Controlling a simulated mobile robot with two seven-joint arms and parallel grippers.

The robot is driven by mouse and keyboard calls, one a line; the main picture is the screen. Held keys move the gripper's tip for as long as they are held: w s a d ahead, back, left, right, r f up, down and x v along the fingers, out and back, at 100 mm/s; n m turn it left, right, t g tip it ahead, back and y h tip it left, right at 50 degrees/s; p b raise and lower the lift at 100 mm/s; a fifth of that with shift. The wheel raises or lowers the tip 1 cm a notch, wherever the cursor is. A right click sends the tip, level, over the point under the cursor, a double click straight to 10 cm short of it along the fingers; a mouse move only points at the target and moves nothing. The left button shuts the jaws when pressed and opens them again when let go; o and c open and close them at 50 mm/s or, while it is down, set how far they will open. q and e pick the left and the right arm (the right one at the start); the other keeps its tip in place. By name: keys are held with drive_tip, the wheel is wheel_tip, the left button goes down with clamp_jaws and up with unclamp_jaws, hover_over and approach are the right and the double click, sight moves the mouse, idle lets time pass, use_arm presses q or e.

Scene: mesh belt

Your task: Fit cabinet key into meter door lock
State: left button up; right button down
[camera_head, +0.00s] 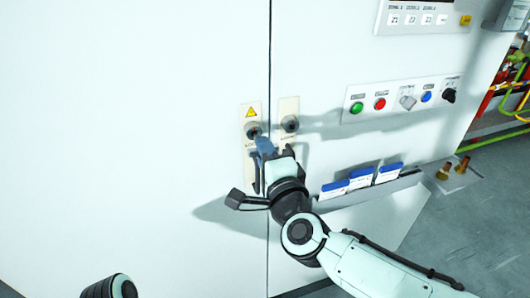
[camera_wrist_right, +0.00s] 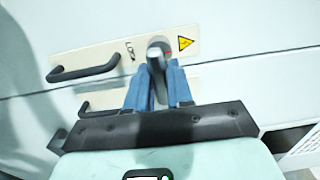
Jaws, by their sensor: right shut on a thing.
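My right gripper (camera_head: 265,146) has its blue fingers up against the left lock plate (camera_head: 251,110), the one with the yellow warning triangle. In the right wrist view the gripper (camera_wrist_right: 157,78) is shut on a grey key (camera_wrist_right: 155,62), whose rounded metal part shows between the fingers. The key lines up with the round lock (camera_head: 252,131) on that plate. The key's front end and the keyhole are hidden, so I cannot tell whether it is inside. My left gripper is out of view; only a dark piece of my left arm shows at the bottom left.
A button panel (camera_head: 402,97) and blue-topped folders (camera_head: 361,176) in a rack are farther right. A black handle (camera_wrist_right: 85,68) sticks out from the plate in the wrist view.

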drive_tip(key=shift+x, duration=1.6)
drive_tip(key=c, duration=0.9)
unclamp_jaws()
drive_tip(key=shift+s, duration=0.1)
drive_tip(key=b+v, duration=0.1)
drive_tip(key=v, duration=1.2)
drive_tip(key=shift+s+d, duration=0.1)
drive_tip(key=shift+s, duration=0.1)
